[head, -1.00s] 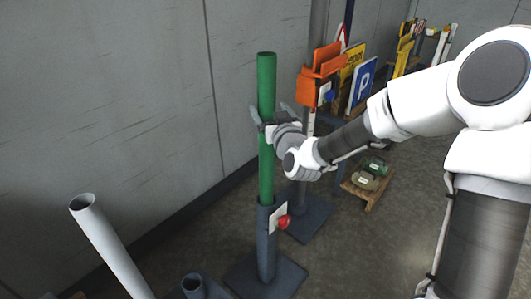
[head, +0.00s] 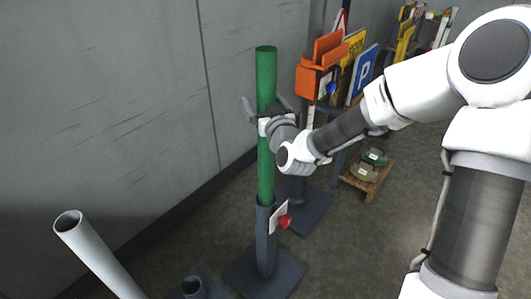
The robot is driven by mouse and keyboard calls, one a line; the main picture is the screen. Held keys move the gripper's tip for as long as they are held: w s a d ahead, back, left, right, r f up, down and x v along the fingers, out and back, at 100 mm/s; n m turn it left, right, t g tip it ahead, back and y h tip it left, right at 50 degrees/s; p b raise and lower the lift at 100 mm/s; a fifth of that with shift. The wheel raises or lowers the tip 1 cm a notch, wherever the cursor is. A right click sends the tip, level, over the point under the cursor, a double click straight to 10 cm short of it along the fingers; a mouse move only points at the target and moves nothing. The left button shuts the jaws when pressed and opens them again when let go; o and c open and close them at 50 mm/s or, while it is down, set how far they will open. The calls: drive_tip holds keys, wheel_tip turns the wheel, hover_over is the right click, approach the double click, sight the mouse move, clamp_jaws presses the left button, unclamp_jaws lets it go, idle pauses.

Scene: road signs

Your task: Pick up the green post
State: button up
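The green post (head: 266,78) stands upright in a dark grey socket (head: 265,240) on a flat base, near the wall. My gripper (head: 265,104) is at the post's upper half, below its top end. Its dark fingers are spread, one to the left of the post and one to the right, with a visible gap at the left finger. The gripper's pale front part covers a short stretch of the post. I cannot tell whether it touches the post.
A grey-white tube (head: 97,254) leans at lower left, near a short dark tube (head: 193,287). Behind stand an orange holder (head: 309,83), a blue P sign (head: 363,74) and a low pallet (head: 366,184).

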sight(266, 56)
drive_tip(key=shift+c, duration=0.3)
clamp_jaws()
drive_tip(key=shift+r, duration=0.15)
wheel_tip(266, 56, up, 18)
drive_tip(key=p, duration=0.6)
idle(0.4)
